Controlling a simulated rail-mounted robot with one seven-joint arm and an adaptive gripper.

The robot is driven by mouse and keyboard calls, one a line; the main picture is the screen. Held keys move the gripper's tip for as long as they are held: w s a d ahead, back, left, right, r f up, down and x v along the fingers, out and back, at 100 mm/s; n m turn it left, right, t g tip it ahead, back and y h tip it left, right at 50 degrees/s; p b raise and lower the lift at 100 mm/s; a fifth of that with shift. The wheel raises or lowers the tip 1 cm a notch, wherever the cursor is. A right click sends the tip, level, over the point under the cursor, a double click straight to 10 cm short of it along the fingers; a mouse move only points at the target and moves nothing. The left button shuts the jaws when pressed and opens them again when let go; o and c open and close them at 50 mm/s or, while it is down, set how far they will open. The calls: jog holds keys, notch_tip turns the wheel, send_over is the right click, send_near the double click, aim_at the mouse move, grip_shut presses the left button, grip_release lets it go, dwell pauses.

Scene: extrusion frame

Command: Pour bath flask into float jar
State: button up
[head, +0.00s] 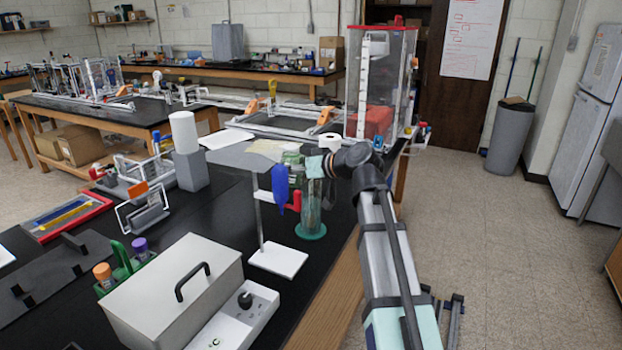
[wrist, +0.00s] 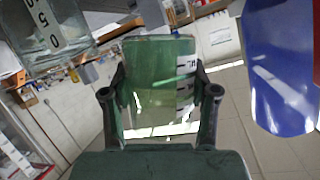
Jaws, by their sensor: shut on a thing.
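A clear, green-tinted vessel, which I take for the bath flask (wrist: 150,80), is between the two dark fingers of my gripper (wrist: 160,95) in the wrist view. It has a strip of dark markings on its right side. In the head view my gripper (head: 316,164) is over the bench, shut on the flask, whose greenish glass (head: 293,159) shows just left of it. A tall clear cylinder with a round teal foot, likely the float jar (head: 312,215), stands upright on the bench just below my gripper. I cannot tell what the flask contains.
A blue object (head: 281,186) and a red clamp (head: 291,197) are beside the jar, near a stand with a white base (head: 278,260). The blue object also fills the right of the wrist view (wrist: 280,70). A lidded grey box (head: 180,290) sits front left.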

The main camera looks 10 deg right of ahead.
aim_at(300, 159)
jog(key=shift+w+d+f+p, duration=0.15)
jog(key=shift+w+d+p, duration=0.1)
jog(key=shift+p, duration=0.35)
jog(key=shift+w+d+r+m+y+p, duration=0.1)
jog(key=shift+d+r+m+y+p, duration=0.15)
jog(key=shift+r+p, duration=0.4)
jog(key=shift+w+d+r+m+y+p, duration=0.15)
jog(key=shift+r+m+p, duration=0.2)
jog(key=shift+r+p, duration=0.2)
jog(key=shift+w+d+m+g+p, duration=0.2)
jog(key=shift+d+m+g+p, duration=0.1)
jog(key=shift+m+p, duration=0.25)
jog(key=shift+w+d+r+y+p, duration=0.2)
jog(key=shift+y+p, duration=0.2)
jog(key=shift+p, duration=0.15)
jog(key=shift+s+f+m, duration=0.1)
jog(key=shift+f+m, duration=0.2)
jog(key=shift+m, duration=0.05)
jog(key=shift+f+m+y+p, duration=0.2)
jog(key=shift+m+y+p, duration=0.2)
jog(key=shift+p, duration=0.2)
jog(key=shift+r+m+p, duration=0.2)
jog(key=shift+m+p, duration=0.2)
jog(key=shift+p, duration=0.3)
jog(key=shift+r+m+g+y+p, duration=0.15)
jog(key=shift+m+g+y+p, duration=0.15)
jog(key=shift+p, duration=0.2)
jog(key=shift+f+m+y+p, duration=0.35)
jog(key=shift+m+p, duration=0.25)
jog(key=shift+p, duration=0.2)
